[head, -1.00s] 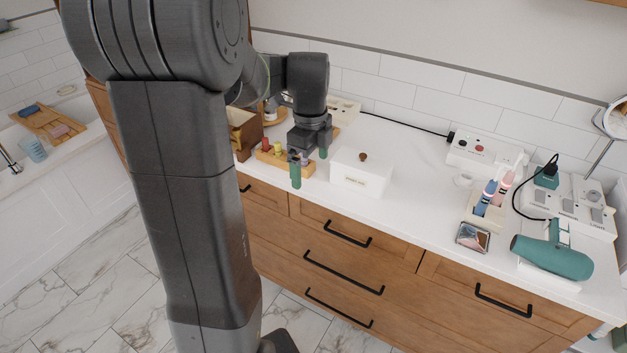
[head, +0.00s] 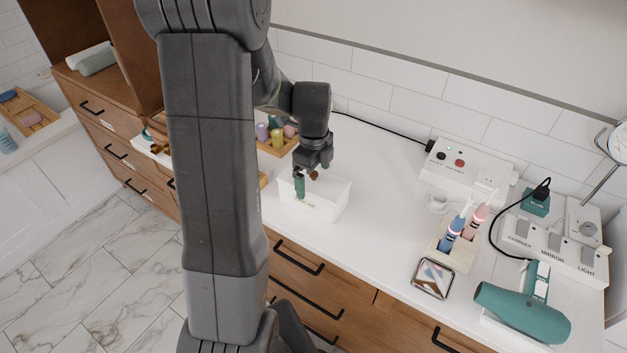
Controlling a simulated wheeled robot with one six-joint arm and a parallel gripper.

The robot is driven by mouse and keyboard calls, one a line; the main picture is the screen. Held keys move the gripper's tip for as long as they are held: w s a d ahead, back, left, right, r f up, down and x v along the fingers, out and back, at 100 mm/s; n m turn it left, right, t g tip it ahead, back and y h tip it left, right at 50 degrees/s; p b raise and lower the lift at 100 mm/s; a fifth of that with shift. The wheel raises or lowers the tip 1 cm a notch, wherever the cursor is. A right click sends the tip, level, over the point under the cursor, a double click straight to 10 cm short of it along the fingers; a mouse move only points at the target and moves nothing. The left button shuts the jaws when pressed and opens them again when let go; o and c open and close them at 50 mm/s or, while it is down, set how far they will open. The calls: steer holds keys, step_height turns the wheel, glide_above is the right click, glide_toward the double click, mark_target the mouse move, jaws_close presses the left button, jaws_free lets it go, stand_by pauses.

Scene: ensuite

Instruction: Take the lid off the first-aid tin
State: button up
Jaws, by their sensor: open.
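The first-aid tin (head: 314,204) is a white box with a small label on its front, standing on the white counter. Its lid (head: 336,186) is on, with a small round brown knob (head: 314,175) on top. My gripper (head: 313,177) points down at the lid with its green-tipped fingers apart. In the picture the knob shows between the two fingers; I cannot tell whether the fingertips are level with it or still above it. The gripper holds nothing and covers part of the lid.
Wooden trays with coloured items (head: 277,139) stand left of and behind the tin, partly hidden by my arm. The counter right of the tin is clear.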

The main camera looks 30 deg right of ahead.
steer(key=shift+c, duration=0.4)
steer(key=c, duration=0.8)
